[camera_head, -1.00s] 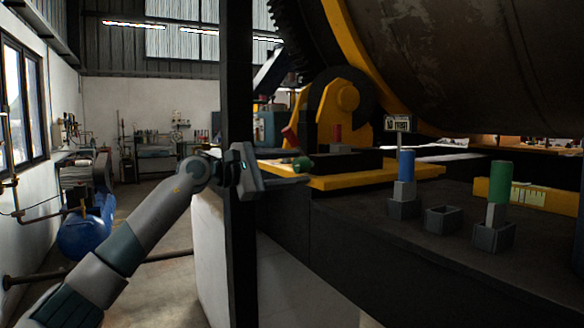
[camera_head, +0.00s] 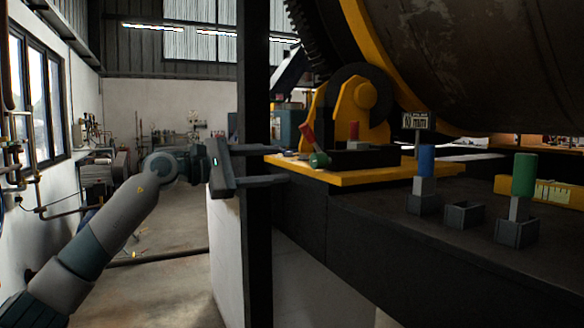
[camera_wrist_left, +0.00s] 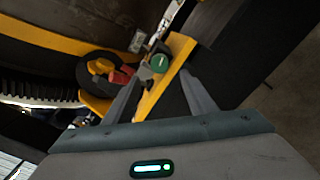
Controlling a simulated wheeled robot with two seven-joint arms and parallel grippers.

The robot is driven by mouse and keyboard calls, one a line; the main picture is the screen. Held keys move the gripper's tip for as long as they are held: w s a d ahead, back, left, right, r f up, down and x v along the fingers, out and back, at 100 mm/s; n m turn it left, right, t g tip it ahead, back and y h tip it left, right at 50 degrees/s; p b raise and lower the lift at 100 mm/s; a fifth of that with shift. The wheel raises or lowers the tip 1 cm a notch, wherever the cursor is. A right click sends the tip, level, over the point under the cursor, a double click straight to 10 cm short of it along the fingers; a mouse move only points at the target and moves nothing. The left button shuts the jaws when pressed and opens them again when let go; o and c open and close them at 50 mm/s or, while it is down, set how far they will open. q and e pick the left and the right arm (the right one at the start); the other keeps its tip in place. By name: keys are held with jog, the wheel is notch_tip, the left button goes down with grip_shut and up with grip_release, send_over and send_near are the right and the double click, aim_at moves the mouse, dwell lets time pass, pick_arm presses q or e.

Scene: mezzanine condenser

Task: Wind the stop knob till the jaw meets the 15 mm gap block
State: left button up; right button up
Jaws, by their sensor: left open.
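The green knob (camera_head: 319,159) is at the left front of a black fixture (camera_head: 368,158) on a yellow plate (camera_head: 385,176). A red lever (camera_head: 307,135) tilts up behind the knob. My left gripper (camera_head: 284,166) is open and empty, left of the knob and apart from it. In the left wrist view the knob (camera_wrist_left: 160,62) lies just beyond the spread fingers (camera_wrist_left: 160,85), with the red lever (camera_wrist_left: 121,75) to its left. A small sign (camera_head: 417,121) stands behind; its text is unclear. I cannot make out the jaw or gap block clearly. My right gripper is out of view.
A dark post (camera_head: 256,250) stands by my left gripper. On the dark bench (camera_head: 390,225) are blue-handled (camera_head: 426,160) and green-handled (camera_head: 524,175) pieces in grey holders, with an empty holder (camera_head: 464,215) between. A large drum (camera_head: 480,65) overhangs the bench.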

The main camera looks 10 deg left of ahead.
pick_arm(q)
jog(key=v, duration=0.7)
jog(key=shift+a+b, duration=0.15)
jog(key=shift+b, duration=0.25)
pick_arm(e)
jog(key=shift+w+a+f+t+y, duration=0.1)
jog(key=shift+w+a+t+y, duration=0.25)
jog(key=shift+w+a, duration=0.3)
pick_arm(q)
jog(key=shift+s, duration=0.15)
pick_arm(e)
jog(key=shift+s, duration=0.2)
